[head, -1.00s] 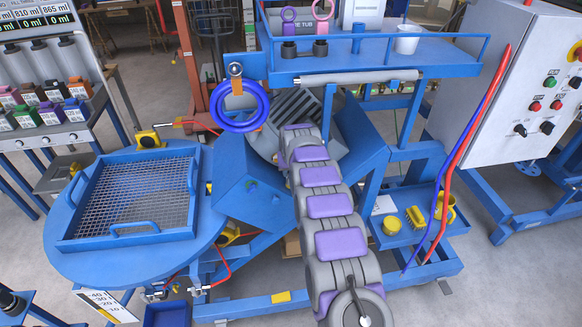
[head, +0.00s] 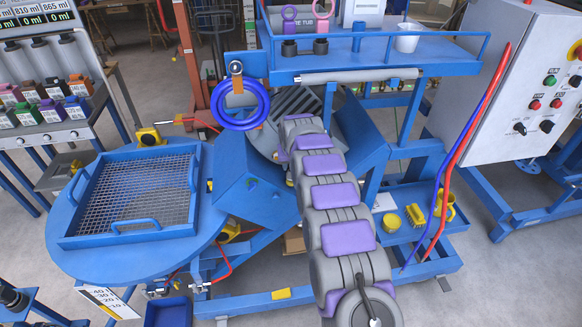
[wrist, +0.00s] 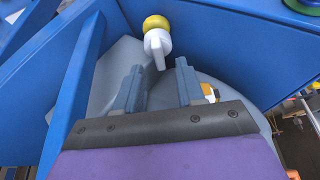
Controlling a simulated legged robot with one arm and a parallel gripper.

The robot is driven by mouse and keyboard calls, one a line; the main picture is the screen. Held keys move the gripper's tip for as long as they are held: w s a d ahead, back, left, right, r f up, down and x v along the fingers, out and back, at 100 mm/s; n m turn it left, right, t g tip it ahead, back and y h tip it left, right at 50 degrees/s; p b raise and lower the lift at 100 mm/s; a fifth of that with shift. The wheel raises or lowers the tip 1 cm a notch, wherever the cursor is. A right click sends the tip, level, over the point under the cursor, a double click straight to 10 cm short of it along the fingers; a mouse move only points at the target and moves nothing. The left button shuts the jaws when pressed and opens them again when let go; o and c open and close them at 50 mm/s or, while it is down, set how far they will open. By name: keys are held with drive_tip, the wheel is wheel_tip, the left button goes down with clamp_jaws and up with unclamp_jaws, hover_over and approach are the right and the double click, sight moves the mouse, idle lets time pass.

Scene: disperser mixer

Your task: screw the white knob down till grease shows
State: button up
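The white knob (wrist: 157,42) shows in the wrist view at the top centre, with a rounded yellow piece (wrist: 157,23) at its far end. In the head view, my arm hides the gripper and the knob.
Blue machine panels (wrist: 220,45) stand close behind and beside the knob in the wrist view. In the head view, a round blue table with a mesh tray (head: 125,227) is left, a blue shelf (head: 390,55) above, and a control cabinet (head: 500,80) right, with red and blue hoses.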

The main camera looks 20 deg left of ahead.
drive_tip(key=p+v, duration=0.1)
drive_tip(key=v, duration=1.2)
drive_tip(key=shift+s+r+p, duration=0.25)
drive_tip(key=shift+r+p, duration=0.1)
drive_tip(key=shift+d, duration=0.1)
drive_tip(key=s+d+r+m+g+h, duration=0.1)
drive_tip(key=s+d+r, duration=0.2)
drive_tip(key=s+d, duration=0.45)
drive_tip(key=s+d+r+m+g, duration=0.1)
drive_tip(key=s+d+r, duration=0.25)
drive_tip(key=d, duration=0.75)
drive_tip(key=s+d+r+m+h, duration=0.1)
drive_tip(key=s+d+r, duration=0.1)
drive_tip(key=s+d, duration=0.55)
drive_tip(key=s+d+f+m+g, duration=0.1)
drive_tip(key=s+d, duration=0.3)
drive_tip(key=s, duration=0.5)
drive_tip(key=s+d+f+g, duration=0.1)
drive_tip(key=s+d, duration=0.4)
drive_tip(key=s, duration=0.5)
drive_tip(key=s+d+f+m+g, duration=0.1)
drive_tip(key=s+d, duration=0.4)
drive_tip(key=s, duration=0.5)
drive_tip(key=shift+d+f+m+g, duration=0.2)
drive_tip(key=shift+f+m+g, duration=0.1)
drive_tip(key=shift+f, duration=0.1)
